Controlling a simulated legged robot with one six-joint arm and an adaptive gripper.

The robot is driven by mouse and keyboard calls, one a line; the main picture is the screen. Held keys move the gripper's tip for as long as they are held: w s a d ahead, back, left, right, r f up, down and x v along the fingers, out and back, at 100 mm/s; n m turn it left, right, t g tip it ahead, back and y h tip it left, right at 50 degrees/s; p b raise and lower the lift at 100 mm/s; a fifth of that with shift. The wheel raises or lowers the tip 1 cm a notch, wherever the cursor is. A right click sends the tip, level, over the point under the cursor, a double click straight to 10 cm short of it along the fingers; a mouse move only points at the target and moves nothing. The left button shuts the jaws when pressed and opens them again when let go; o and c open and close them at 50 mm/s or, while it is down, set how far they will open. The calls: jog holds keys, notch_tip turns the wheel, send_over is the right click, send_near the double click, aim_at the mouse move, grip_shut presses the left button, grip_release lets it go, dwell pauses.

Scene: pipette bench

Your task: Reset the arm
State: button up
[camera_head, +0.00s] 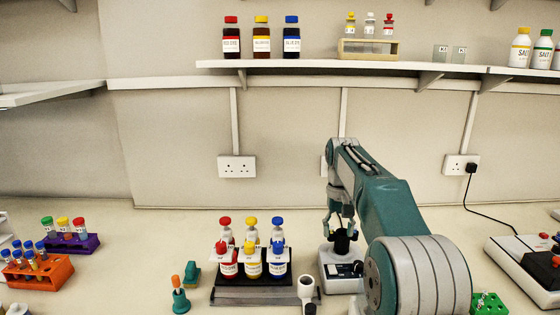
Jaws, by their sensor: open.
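My arm reaches in from the lower right and bends down at the elbow. My gripper (341,228) points down with its fingers spread and nothing seen between them. It hangs over the black top of a small white and black bench device (342,268). I cannot tell from this view whether the fingertips touch that top or are just above or behind it. My forearm hides part of the bench to the right of the device.
A dark rack (252,296) with red, yellow and blue capped bottles stands left of the device. An orange tube rack (37,272) and a purple rack (70,243) are at far left. A shelf (330,65) with bottles runs above. A red-buttoned machine (525,262) stands right.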

jog(key=s+r+t, duration=0.2)
jog(key=s+t, duration=0.1)
jog(key=s, duration=1)
jog(key=s+r+t, duration=0.2)
jog(key=s+r, duration=0.1)
jog(key=s, duration=0.9)
jog(key=s+f+t, duration=0.2)
jog(key=s+f, duration=0.4)
jog(key=s, duration=0.3)
jog(key=shift+f, duration=0.15)
